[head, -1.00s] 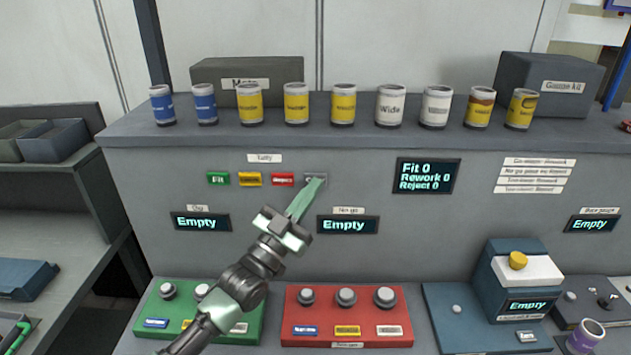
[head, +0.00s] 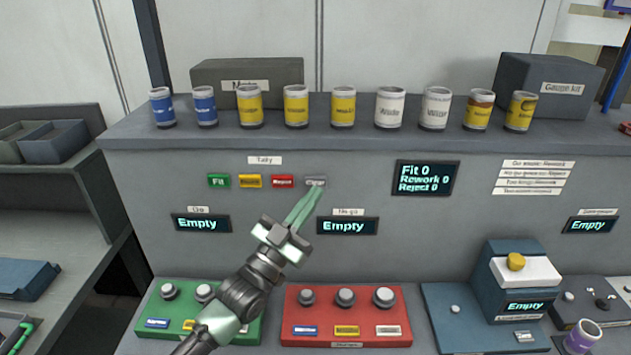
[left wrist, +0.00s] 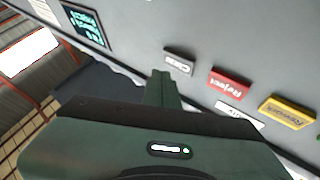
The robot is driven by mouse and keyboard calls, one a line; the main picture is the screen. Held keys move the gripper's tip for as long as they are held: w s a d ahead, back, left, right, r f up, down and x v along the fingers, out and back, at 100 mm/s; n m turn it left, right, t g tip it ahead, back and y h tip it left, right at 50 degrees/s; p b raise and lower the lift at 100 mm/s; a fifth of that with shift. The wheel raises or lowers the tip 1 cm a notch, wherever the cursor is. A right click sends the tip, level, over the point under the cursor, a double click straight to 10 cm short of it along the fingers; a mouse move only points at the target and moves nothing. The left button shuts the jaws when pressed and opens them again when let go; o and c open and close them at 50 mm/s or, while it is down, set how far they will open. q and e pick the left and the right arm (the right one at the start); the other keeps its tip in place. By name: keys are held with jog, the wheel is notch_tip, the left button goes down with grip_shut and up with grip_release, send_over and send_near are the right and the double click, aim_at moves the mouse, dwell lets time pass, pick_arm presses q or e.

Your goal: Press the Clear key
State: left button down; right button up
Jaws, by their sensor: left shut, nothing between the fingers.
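The grey Clear key (head: 315,182) is at the right end of the key row under the Tally label on the panel. It also shows in the left wrist view (left wrist: 178,63), just beyond the fingertips. My left gripper (head: 316,192) is shut and empty, its green fingertips just below the Clear key in the head view. In the left wrist view the fingertips (left wrist: 162,76) look apart from the key. The tally display (head: 427,177) reads Fit 0, Rework 0, Reject 0. My right gripper is not in view.
The red Reject key (head: 283,181) is close beside the Clear key, with the yellow key (head: 250,181) and green Fit key (head: 218,180) further left. A No-go display (head: 348,225) reading Empty is below. Several cans line the shelf above.

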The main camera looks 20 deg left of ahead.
pick_arm(q)
jog(key=s+p, duration=0.1)
jog(key=s, duration=0.1)
jog(key=s+d, duration=0.1)
jog(key=s, duration=0.1)
jog(key=shift+s+d+p, duration=0.1)
jog(key=shift+s+p, duration=0.05)
jog(key=shift+p, duration=0.2)
dwell(0.4)
